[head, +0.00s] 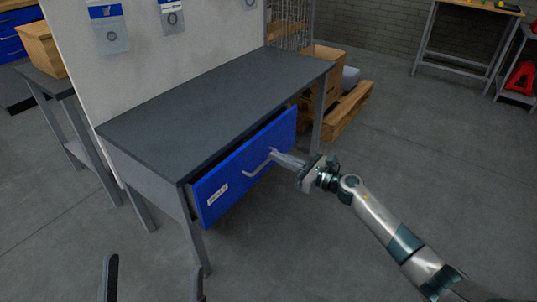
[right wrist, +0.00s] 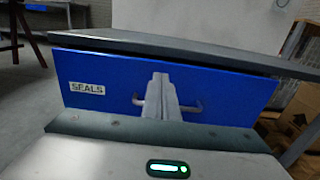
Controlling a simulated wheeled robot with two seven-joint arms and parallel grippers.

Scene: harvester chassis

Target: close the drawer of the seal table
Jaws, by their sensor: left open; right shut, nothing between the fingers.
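The seal table (head: 215,88) is a dark grey table with a blue drawer (head: 228,183) under its top. The drawer stands partly open, with a dark gap along its upper edge. It also shows in the right wrist view (right wrist: 230,92), with a "SEALS" label (right wrist: 87,88) at left and a handle (right wrist: 194,106) at the middle. My right gripper (head: 274,154) is shut and empty, its fingertips at the drawer front by the handle. Whether they touch it I cannot tell. My left gripper (head: 153,280) is open at the bottom left, in front of the table and away from the drawer.
A white panel (head: 150,55) with hanging seal bags stands behind the table. A wooden pallet (head: 348,110) with boxes lies beyond the table's right end. A side table with a cardboard box (head: 42,48) is at left. The floor (head: 300,240) in front is clear.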

